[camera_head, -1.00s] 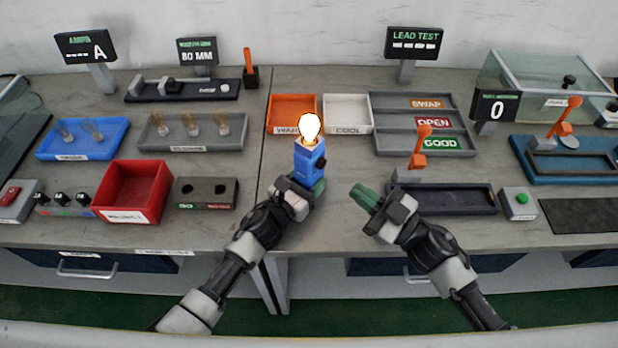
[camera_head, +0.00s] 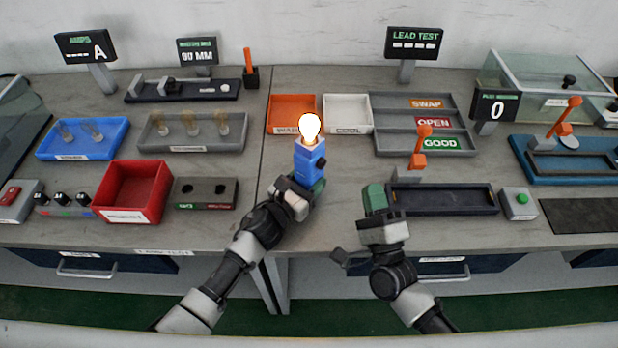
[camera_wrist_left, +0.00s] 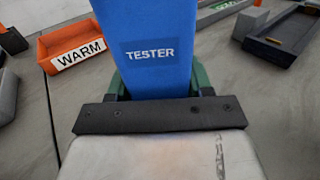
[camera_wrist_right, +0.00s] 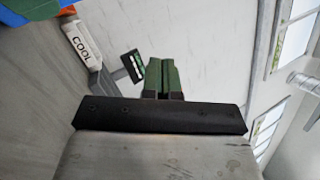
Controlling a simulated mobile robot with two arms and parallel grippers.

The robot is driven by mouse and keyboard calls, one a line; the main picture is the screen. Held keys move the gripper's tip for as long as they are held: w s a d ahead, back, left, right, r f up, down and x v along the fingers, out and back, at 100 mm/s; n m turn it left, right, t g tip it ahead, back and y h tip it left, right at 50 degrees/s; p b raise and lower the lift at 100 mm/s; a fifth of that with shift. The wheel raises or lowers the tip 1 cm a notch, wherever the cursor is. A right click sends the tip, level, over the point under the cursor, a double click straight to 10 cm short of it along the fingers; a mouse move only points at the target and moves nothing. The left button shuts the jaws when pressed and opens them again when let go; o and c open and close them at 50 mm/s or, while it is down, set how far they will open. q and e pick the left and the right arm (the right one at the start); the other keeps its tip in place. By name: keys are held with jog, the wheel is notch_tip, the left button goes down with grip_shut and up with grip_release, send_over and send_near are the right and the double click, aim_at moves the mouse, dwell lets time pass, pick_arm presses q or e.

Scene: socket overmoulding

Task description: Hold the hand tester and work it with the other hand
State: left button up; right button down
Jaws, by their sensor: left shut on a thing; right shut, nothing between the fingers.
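The blue hand tester (camera_head: 309,161) is held upright above the front of the bench, with a glowing bulb (camera_head: 310,129) on its top. My left gripper (camera_head: 314,184) is shut around its lower part. In the left wrist view the tester (camera_wrist_left: 152,40) fills the top middle, with its TESTER label facing the camera. My right gripper (camera_head: 375,198) is shut and empty, to the right of the tester and apart from it, with its green fingers pointing up. In the right wrist view its fingers (camera_wrist_right: 162,78) are pressed together.
Behind the tester stand an orange WARM bin (camera_head: 283,129) and a white COOL bin (camera_head: 348,128). A grey sorting tray (camera_head: 380,145) is at the back right. A dark fixture with an orange lever (camera_head: 421,143) stands right of my right gripper. A red bin (camera_head: 133,188) is at the left.

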jog(key=w+a, duration=0.5)
jog(key=a, duration=0.2)
jog(key=shift+w, duration=0.15)
jog(key=shift+w+a, duration=0.1)
dwell(2.0)
jog(key=shift+w+a, duration=0.2)
jog(key=shift+a, duration=0.05)
jog(key=shift+d, duration=0.1)
jog(key=shift+s+d, duration=0.25)
jog(key=shift+s, duration=0.05)
dwell(0.3)
jog(key=shift+d+f, duration=0.1)
pick_arm(q)
jog(key=o, duration=1.2)
jog(key=shift+c, duration=0.2)
pick_arm(e)
jog(key=s+d, duration=0.1)
jog(key=d, duration=0.1)
jog(key=s+d, duration=0.2)
jog(key=shift+s+d, duration=0.3)
